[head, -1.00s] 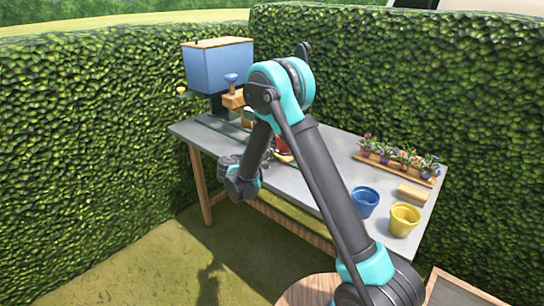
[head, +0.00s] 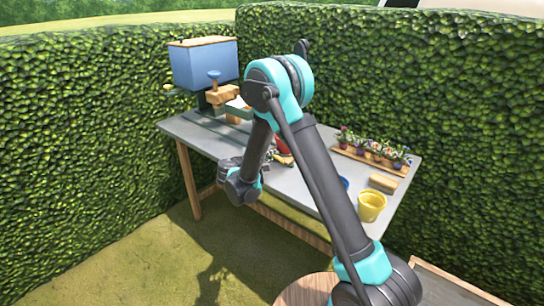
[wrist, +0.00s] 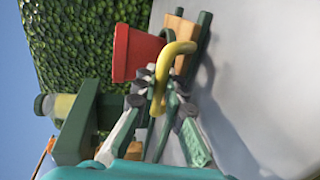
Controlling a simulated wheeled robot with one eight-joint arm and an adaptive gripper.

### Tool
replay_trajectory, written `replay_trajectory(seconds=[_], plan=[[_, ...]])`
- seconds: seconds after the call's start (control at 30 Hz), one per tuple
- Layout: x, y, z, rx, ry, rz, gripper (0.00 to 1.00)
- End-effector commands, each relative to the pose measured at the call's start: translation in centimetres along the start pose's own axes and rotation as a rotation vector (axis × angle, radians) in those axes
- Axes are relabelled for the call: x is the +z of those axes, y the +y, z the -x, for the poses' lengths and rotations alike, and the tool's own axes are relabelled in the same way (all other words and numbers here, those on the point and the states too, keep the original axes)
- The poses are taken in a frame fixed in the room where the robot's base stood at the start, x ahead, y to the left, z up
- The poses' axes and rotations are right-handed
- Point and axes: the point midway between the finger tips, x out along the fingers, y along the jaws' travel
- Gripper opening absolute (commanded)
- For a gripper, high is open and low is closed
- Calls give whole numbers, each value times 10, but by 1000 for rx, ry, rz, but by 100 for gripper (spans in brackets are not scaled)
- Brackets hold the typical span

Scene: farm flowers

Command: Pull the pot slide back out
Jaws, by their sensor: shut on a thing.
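The pot slide is a wooden board with green rails (wrist: 203,32) and a curved yellow handle (wrist: 175,54). A red pot (wrist: 133,50) stands on it in the wrist view. My gripper (wrist: 160,92) is shut on the lower end of the yellow handle. In the head view my arm hides the gripper and most of the slide; part of the red pot (head: 283,146) shows beside the arm. The blue hopper (head: 205,64) of the potting machine stands at the table's far left end.
On the grey table (head: 318,185) stand a tray of flowers (head: 372,160), a wooden block (head: 383,183) and a yellow pot (head: 371,207). A blue pot (head: 345,184) is mostly hidden by my arm.

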Motion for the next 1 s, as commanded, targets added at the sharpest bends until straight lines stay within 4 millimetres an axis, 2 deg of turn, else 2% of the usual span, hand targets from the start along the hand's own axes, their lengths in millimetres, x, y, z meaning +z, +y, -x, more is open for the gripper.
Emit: replay_trajectory(seconds=[0.13, 0.17, 0.3, 0.33, 0.67, 0.77, 1.0], plan=[[6, -2, 1, -6, -11, -1, 0], [6, -2, 1, -6, -12, -1, 14], [5, -2, 0, -5, -10, -1, 31], [5, -2, 0, -4, -10, -1, 32], [3, -1, 3, -3, -6, -1, 32], [2, -1, 13, -3, -4, 0, 32], [2, -1, 60, -3, -3, 1, 32]])
